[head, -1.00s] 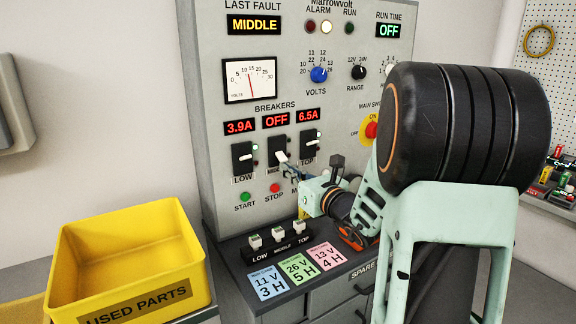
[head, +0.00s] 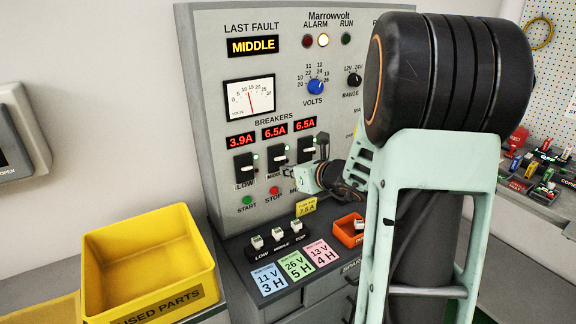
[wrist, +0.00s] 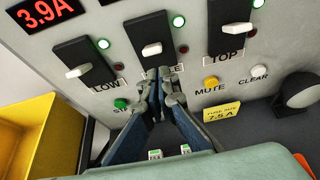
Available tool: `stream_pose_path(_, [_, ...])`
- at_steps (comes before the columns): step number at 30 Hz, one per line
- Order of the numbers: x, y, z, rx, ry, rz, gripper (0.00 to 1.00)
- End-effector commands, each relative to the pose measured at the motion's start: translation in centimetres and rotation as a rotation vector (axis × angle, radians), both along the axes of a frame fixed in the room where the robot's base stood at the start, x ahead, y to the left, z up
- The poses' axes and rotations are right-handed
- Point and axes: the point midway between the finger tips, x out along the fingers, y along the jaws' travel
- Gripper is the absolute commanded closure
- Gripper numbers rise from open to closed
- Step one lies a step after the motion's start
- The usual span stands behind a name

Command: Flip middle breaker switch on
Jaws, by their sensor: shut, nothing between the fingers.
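The middle breaker (head: 277,151) is a black plate with a white lever, between the LOW breaker (head: 243,165) and the TOP breaker (head: 306,148) on the grey panel. Its display (head: 275,133) reads 6.5A. In the wrist view the middle lever (wrist: 151,49) stands out from its plate like the LOW lever (wrist: 77,72) and TOP lever (wrist: 226,40), and the lamp beside it (wrist: 178,21) is lit green. My gripper (wrist: 165,73) is shut and empty, its tips just below the middle breaker, over part of its label, apart from the lever in the picture.
The LAST FAULT display (head: 253,46) reads MIDDLE. START (head: 247,201) and STOP (head: 274,190) buttons sit below the breakers. A yellow bin (head: 150,262) stands at left.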

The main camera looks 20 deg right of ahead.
Motion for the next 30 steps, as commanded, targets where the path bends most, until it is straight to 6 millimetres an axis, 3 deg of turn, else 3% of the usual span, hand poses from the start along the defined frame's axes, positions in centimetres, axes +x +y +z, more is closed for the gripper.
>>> stream_pose_path(14, [0.0,0.0,1.7,-0.001,-0.002,0.000,1.00])
stream_pose_path(24, [0.0,0.0,1.4,-0.001,-0.002,0.000,1.00])
stream_pose_path(30, [0.0,-0.6,-0.2,0.001,-0.001,0.001,1.00])
